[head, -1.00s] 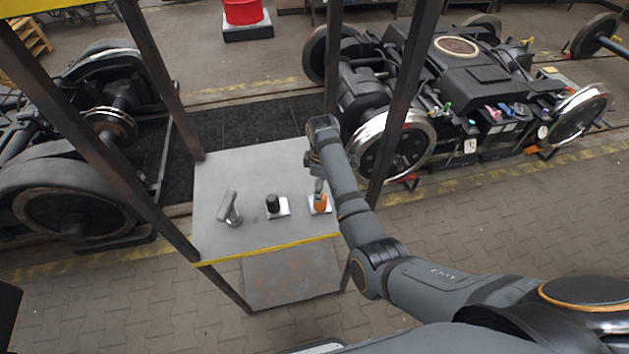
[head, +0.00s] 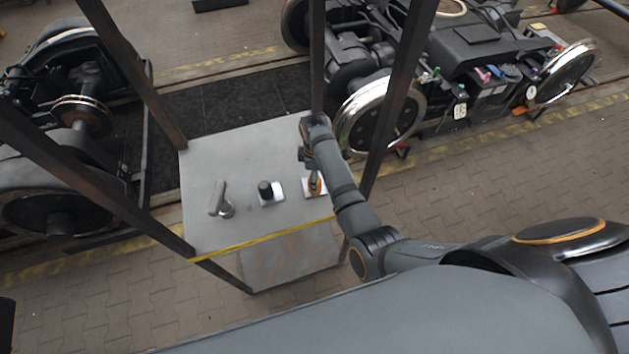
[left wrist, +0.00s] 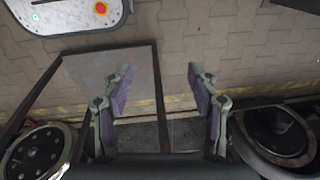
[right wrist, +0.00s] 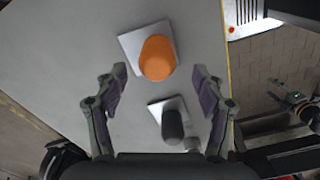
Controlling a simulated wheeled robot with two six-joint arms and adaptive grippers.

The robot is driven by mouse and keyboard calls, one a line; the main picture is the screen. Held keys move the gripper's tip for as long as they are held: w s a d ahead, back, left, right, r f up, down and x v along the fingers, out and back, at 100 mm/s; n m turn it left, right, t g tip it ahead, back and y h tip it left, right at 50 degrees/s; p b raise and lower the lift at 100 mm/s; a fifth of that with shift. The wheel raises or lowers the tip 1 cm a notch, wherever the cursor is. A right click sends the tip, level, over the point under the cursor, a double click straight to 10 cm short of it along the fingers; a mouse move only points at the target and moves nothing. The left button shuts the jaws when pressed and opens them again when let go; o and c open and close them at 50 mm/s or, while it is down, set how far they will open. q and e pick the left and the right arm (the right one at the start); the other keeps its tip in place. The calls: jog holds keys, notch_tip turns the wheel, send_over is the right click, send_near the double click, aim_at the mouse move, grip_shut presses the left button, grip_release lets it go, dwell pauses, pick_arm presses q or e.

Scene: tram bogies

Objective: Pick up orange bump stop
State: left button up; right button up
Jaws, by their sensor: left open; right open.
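The orange bump stop (head: 315,185) stands on a pale square plate near the right front edge of the grey table in the head view. In the right wrist view the orange bump stop (right wrist: 157,58) shows as a rounded block on its plate (right wrist: 131,42). My right gripper (right wrist: 160,82) is open and points down over the table, with the stop ahead of and roughly between its fingers; I see no contact. In the head view the right arm partly covers the stop. My left gripper (left wrist: 160,80) is open and empty over the floor, and is not in the head view.
A black bump stop (head: 265,189) on a plate and a grey handle-like part (head: 219,199) stand to the left on the table (head: 225,158). Dark posts (head: 397,85) rise around the table. Bogies with wheels (head: 378,112) stand at both sides behind.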

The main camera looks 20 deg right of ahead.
jog(key=f+b, duration=0.2)
jog(key=f, duration=0.1)
jog(key=shift+w+a+f+b, duration=0.1)
jog(key=shift+w+f+b, duration=0.15)
jog(key=shift+b, duration=0.1)
jog(key=shift+w+a+f, duration=0.1)
jog(key=shift+w, duration=0.2)
jog(key=shift+r, duration=0.2)
jog(key=shift+s+r, duration=0.1)
jog(key=shift+s, duration=0.25)
jog(key=shift+c, duration=1.4)
jog(key=shift+s, duration=0.1)
jog(key=shift+c, duration=1.1)
pick_arm(q)
jog(key=f, duration=0.1)
jog(key=s+f, duration=0.1)
jog(key=f, duration=0.1)
jog(key=shift+s+a, duration=0.1)
jog(key=shift+s, duration=0.05)
pick_arm(e)
jog(key=c, duration=0.9)
